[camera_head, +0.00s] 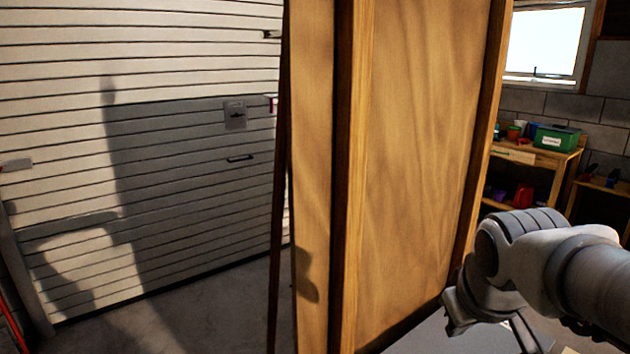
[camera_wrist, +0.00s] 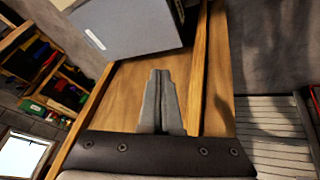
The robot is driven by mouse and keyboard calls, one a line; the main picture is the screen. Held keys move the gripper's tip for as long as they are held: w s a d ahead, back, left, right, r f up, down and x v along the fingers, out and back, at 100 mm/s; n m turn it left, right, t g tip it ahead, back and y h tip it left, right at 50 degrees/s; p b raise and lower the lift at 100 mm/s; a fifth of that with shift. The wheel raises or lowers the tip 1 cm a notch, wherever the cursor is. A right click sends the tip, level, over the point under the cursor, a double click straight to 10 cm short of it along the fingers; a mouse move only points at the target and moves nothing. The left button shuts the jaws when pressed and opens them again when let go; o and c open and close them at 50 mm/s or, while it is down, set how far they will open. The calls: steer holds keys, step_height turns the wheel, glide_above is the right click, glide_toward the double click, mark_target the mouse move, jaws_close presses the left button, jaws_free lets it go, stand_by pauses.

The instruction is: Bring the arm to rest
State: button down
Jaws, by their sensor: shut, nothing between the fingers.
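My gripper (camera_wrist: 160,76) shows in the wrist view with its two grey fingers together and nothing between them. Behind the fingers in that view is a wooden panel (camera_wrist: 125,85); the distance between them is hard to judge. In the head view my arm reaches in from the right edge, bent, in front of the wooden panel's right side. The fingertips cannot be made out clearly there.
The tall wooden panel (camera_head: 425,150) stands upright in the middle of the head view. A white slatted garage door (camera_head: 60,150) is at left, with bare floor (camera_head: 215,310) before it. Wooden shelving (camera_head: 540,175) with a green box (camera_head: 557,138) stands at right below a window (camera_head: 545,40).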

steer(key=s+a+m+y, duration=0.1)
steer(key=s+a+m, duration=0.1)
steer(key=s+a, duration=0.55)
step_height(320, 180, up, 17)
steer(key=d+p, duration=0.1)
steer(key=p, duration=1.6)
steer(key=shift+s+d+p, duration=0.25)
steer(key=shift+s+p, duration=0.05)
steer(key=shift+p, duration=0.05)
